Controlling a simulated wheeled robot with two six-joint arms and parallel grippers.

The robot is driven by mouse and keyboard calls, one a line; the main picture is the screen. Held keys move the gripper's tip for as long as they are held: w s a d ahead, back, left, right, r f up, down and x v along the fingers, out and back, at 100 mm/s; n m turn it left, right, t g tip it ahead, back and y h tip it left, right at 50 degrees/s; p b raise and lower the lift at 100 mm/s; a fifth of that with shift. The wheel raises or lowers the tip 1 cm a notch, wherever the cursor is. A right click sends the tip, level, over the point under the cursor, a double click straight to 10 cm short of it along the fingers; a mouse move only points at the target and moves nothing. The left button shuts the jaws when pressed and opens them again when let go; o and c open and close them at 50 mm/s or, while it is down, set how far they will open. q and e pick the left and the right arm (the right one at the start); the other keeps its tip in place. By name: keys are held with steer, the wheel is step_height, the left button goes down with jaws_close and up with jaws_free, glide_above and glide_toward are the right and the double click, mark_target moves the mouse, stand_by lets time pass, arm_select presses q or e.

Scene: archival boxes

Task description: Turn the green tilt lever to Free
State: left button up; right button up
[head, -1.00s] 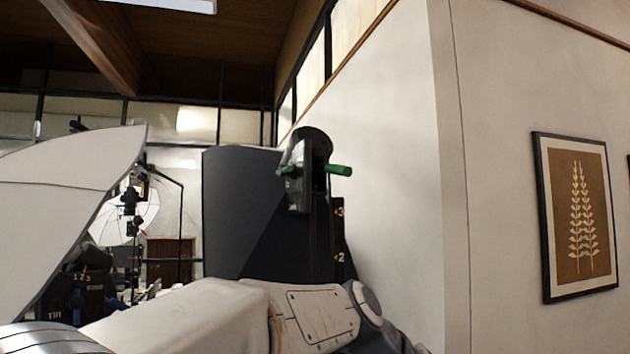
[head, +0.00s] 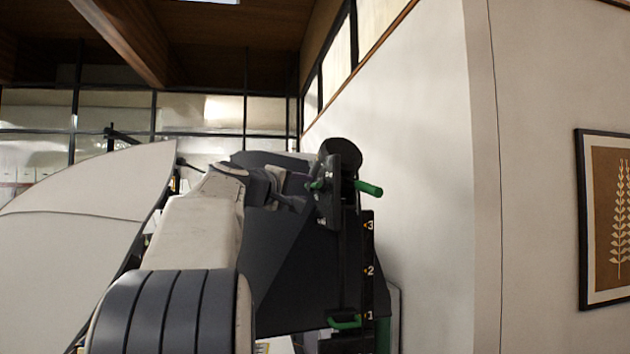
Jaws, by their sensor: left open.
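A green lever (head: 369,188) sticks out to the right of a dark grey bracket (head: 331,190) at the top of a black upright. A shorter green piece (head: 315,185) shows on the bracket's left side. No "Free" marking is readable, so I cannot tell the lever's setting. My left gripper (head: 292,188) is open, left of the bracket and close to the shorter green piece. Its fingertips are small and dark against the panel, and I cannot tell whether they touch anything. My right gripper is out of view.
A lower green handle (head: 345,322) sits on the upright beside a black scale (head: 368,270) with numbers. A large dark panel (head: 290,270) stands behind my arm. A white wall (head: 420,180) is close on the right. A pale umbrella-like sheet (head: 80,240) fills the left.

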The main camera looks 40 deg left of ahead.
mark_target(311, 188)
arm_select(q)
steer(key=w, duration=0.1)
steer(key=w+p, duration=0.2)
steer(key=w, duration=0.1)
steer(key=shift+w+a+r, duration=0.1)
steer(key=shift+a+r, duration=0.05)
steer(key=shift+a, duration=0.15)
steer(key=shift+w+a, duration=0.1)
steer(key=shift+w, duration=0.4)
